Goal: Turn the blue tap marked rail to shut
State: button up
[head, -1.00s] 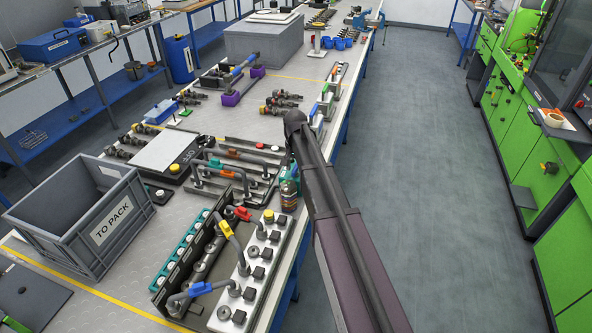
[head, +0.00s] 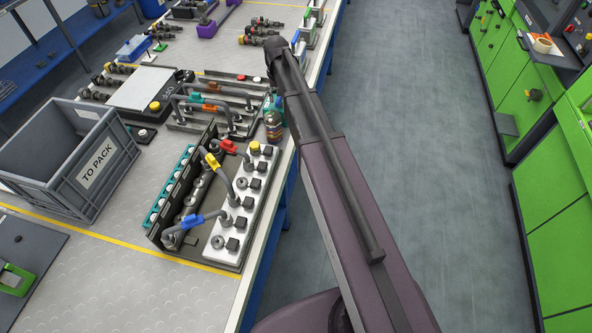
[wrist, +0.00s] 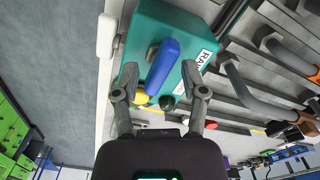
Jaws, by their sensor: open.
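In the wrist view, a blue tap handle (wrist: 162,66) sits on a teal block (wrist: 180,29), slanting across its face. A white label that appears to read RAIL (wrist: 203,60) is beside it. My gripper (wrist: 160,74) is open, with one finger on each side of the handle; I cannot tell whether either finger touches it. In the head view, a bit of the teal block (head: 268,104) shows beside my arm, which hides the blue tap and my gripper there.
A hose rig with a blue handle (head: 190,221), a yellow handle (head: 212,160) and a red handle (head: 228,146) stands in front on the bench. A grey TO PACK crate (head: 50,165) is at left. The floor aisle (head: 420,150) at right is clear.

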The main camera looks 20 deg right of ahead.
aim_at(279, 98)
jog(key=n, duration=0.3)
jog(key=shift+n, duration=0.4)
notch_tip(279, 98, up, 14)
jog(key=p, duration=1.4)
jog(key=s+a+f+m+b, duration=0.1)
jog(key=s+f+m+b, duration=0.1)
jog(key=s+f+b, duration=2)
jog(key=s, duration=0.4)
jog(key=shift+a+f+m, duration=0.15)
jog(key=shift+a+m, duration=0.1)
jog(key=shift+m, duration=0.15)
dwell(2.3)
